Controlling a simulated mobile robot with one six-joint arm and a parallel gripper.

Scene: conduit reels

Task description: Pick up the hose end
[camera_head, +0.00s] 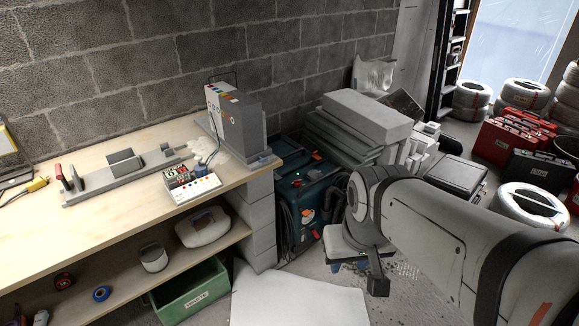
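No hose end can be clearly told apart in the head view. A dark hose (331,203) curves along the right side of a blue machine (306,200) on the floor beside the workbench, and its end cannot be made out. A small dark block (378,286) at the bottom of that end may be part of my gripper. No fingers can be made out, and nothing is seen held.
The wooden workbench (110,212) fills the left, with a grey case (237,120) and a small device (192,186) on it. A green bin (190,292) is below. A pale sheet (297,300) lies on the floor.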

